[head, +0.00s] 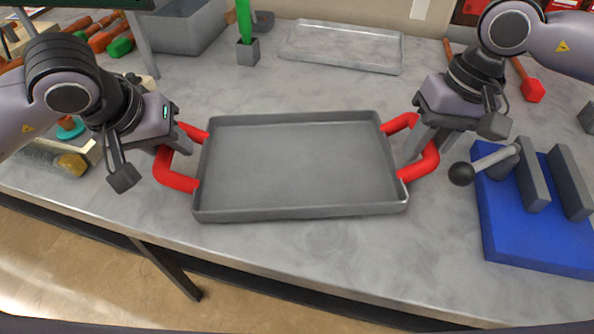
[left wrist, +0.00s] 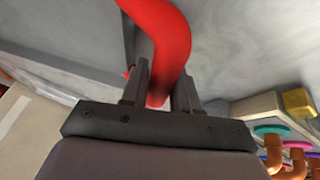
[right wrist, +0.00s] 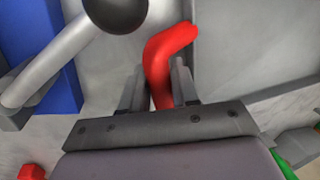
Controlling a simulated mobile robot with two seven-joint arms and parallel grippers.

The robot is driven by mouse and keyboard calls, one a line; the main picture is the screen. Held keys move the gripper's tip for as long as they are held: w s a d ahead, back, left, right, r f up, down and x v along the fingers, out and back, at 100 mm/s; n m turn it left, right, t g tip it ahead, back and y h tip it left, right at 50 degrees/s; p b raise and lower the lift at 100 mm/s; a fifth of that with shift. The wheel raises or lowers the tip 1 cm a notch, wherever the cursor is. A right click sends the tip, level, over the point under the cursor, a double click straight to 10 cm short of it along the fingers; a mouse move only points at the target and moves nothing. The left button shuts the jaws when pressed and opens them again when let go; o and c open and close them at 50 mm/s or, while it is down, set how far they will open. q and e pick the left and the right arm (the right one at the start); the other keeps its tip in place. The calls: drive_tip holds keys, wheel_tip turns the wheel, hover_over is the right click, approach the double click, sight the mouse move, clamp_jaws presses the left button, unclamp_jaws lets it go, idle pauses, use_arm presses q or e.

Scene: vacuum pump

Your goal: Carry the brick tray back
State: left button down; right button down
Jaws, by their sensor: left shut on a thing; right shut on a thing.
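The brick tray (head: 300,165) is a grey, shallow, empty rectangular tray with a red handle at each short side. It is near the front middle of the workbench in the head view; I cannot tell whether it touches the bench. My left gripper (head: 174,152) is shut on the left red handle (head: 178,182), which also shows between the fingers in the left wrist view (left wrist: 165,45). My right gripper (head: 422,147) is shut on the right red handle (head: 420,168), which also shows in the right wrist view (right wrist: 165,60).
A blue base (head: 535,235) with grey jaws and a black-knobbed lever (head: 461,174) stands close right of the tray. Behind lie another flat grey tray (head: 340,47), a grey bin (head: 185,28) and a green-handled tool (head: 246,45). Bench (head: 300,85) behind the tray is clear.

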use_arm(q)
drive_tip(key=shift+a+f+b, duration=0.15)
drive_tip(key=shift+f+b, duration=0.2)
drive_tip(key=shift+f, duration=0.1)
use_arm(e)
drive_tip(key=shift+d+f, duration=0.1)
drive_tip(key=shift+f, duration=0.35)
use_arm(q)
drive_tip(key=c, duration=1.2)
unclamp_jaws()
drive_tip(key=shift+f, duration=0.1)
use_arm(e)
drive_tip(key=c, duration=1.2)
unclamp_jaws()
drive_tip(key=shift+f, duration=0.1)
use_arm(q)
drive_tip(key=o, duration=0.4)
drive_tip(key=shift+c, duration=0.2)
use_arm(e)
drive_tip(key=o, duration=0.4)
drive_tip(key=shift+c, duration=0.2)
use_arm(q)
drive_tip(key=shift+r, duration=0.2)
drive_tip(key=v, duration=1.1)
drive_tip(key=shift+s+r, duration=0.2)
drive_tip(key=shift+r, duration=0.1)
use_arm(e)
wheel_tip(320, 180, up, 12)
drive_tip(key=d, duration=0.2)
